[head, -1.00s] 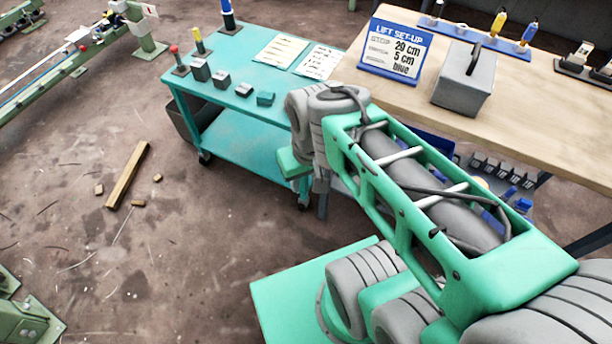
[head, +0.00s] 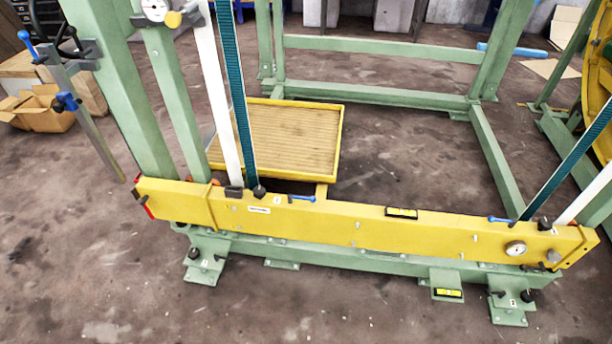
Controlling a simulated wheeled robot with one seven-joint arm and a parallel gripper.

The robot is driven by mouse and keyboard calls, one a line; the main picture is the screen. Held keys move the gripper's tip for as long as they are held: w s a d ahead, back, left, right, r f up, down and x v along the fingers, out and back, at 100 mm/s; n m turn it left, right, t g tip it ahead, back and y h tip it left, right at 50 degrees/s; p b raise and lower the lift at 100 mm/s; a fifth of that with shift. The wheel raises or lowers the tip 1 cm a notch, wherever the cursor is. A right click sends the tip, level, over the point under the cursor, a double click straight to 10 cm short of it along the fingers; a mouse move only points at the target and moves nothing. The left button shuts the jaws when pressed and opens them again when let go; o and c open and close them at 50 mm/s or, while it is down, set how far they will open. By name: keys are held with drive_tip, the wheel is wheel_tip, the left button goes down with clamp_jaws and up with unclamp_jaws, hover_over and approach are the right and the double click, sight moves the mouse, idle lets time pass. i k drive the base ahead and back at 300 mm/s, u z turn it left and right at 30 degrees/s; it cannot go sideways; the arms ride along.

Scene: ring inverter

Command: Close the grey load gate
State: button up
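A grey bar (head: 92,125), possibly the load gate, shows at the left. It is joined near its top to a green post (head: 125,95) by a dark bracket (head: 84,54) and slants down and to the right, apart from the post along most of its length. A blue-handled clamp or latch (head: 68,101) sits on the bar, and another blue handle (head: 30,44) sticks out at its top. I cannot tell for certain that this bar is the gate. My gripper and arm are not in view.
A yellow beam (head: 350,225) crosses the front of a green frame (head: 380,44), with a yellow-rimmed platform (head: 285,135) behind it. A cardboard box (head: 40,108) stands at far left. The floor in front and at lower left is clear.

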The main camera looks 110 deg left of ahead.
sight(208, 138)
drive_tip(key=u, duration=3.55)
